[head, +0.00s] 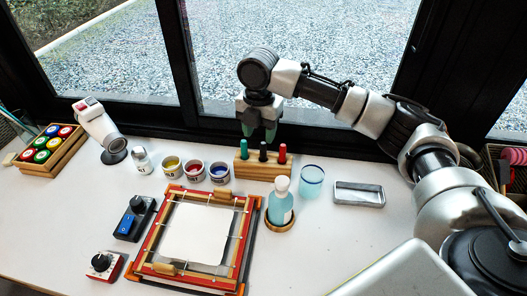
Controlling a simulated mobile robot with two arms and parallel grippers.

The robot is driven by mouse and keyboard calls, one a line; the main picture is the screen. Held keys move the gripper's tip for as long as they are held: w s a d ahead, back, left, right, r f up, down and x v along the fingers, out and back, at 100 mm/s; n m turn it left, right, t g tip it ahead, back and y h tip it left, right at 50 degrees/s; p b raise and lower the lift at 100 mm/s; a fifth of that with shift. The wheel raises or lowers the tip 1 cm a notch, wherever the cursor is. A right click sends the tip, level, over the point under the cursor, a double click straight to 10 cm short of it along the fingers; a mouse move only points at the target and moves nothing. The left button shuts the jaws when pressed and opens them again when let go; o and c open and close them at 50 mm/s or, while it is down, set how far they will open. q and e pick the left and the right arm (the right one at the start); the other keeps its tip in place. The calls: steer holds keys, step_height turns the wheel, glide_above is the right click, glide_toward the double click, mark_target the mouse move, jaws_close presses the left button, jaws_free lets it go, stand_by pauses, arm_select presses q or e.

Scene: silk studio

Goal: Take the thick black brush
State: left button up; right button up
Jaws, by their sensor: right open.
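The thick black brush (263,152) stands upright in a wooden stand (262,172), between a green brush (244,149) and a red brush (282,153). My right gripper (259,134) points down over the stand. Its jaws are open with green finger pads, and nothing shows between them. In the picture the fingertips end just above the black brush's top; whether they touch it, I cannot tell. The brush's lower end is hidden in the stand. My left gripper is not in view.
A metal tray (358,194) lies right. The dark window frame (205,128) rises behind.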

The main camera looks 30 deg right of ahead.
mark_target(263, 143)
steer(key=f, duration=0.5)
steer(key=d+f, duration=0.1)
steer(key=f, duration=0.1)
steer(key=shift+f+p, duration=0.25)
steer(key=shift+p, duration=0.15)
steer(key=shift+c, duration=0.4)
steer(key=c, duration=0.8)
steer(key=shift+o, duration=0.2)
steer(key=shift+r, duration=0.1)
steer(key=shift+r, duration=0.45)
steer(key=r, duration=0.3)
steer(key=shift+s+d+r+b, duration=0.1)
steer(key=shift+s+r+b, duration=0.1)
steer(key=shift+s+b, duration=0.1)
steer(key=s+d+r, duration=0.4)
steer(key=s+r, duration=0.2)
steer(key=s, duration=0.4)
steer(key=shift+s+r+b, duration=0.15)
steer(key=shift+r+b, duration=0.15)
steer(key=shift+b, duration=0.05)
